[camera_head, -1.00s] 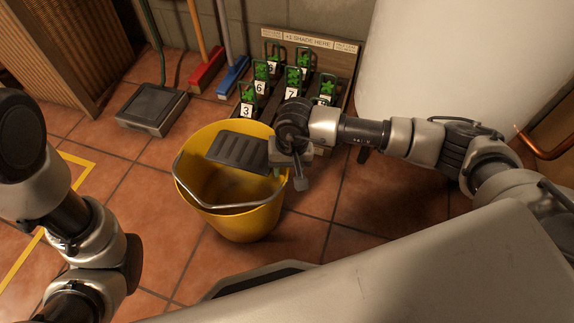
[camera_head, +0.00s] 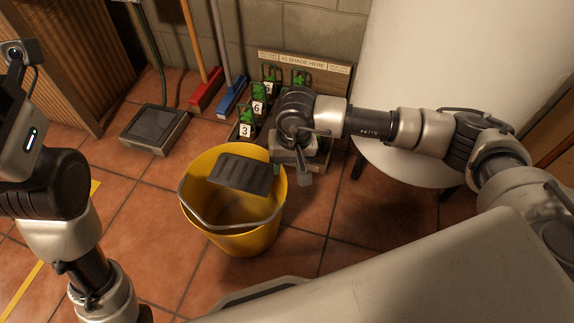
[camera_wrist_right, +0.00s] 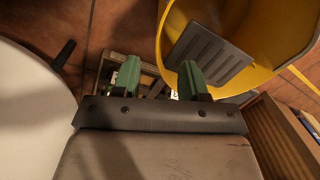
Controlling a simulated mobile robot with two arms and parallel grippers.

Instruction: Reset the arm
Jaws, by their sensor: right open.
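My right arm comes in from the right in the head view, and its gripper (camera_head: 304,168) hangs just right of a yellow bucket, above the tile floor. In the right wrist view the two green fingers (camera_wrist_right: 158,80) stand apart with nothing between them. The bucket (camera_head: 240,238) has a grey ribbed plate at its top and a grey handle; it also shows in the right wrist view (camera_wrist_right: 266,28). My left arm stands at the left edge of the head view, with its fingers out of the picture.
A large white rounded vessel (camera_head: 440,60) is at the right. A floor scale (camera_head: 153,126), a red broom (camera_head: 207,90) and a blue one (camera_head: 232,97) are at the back left.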

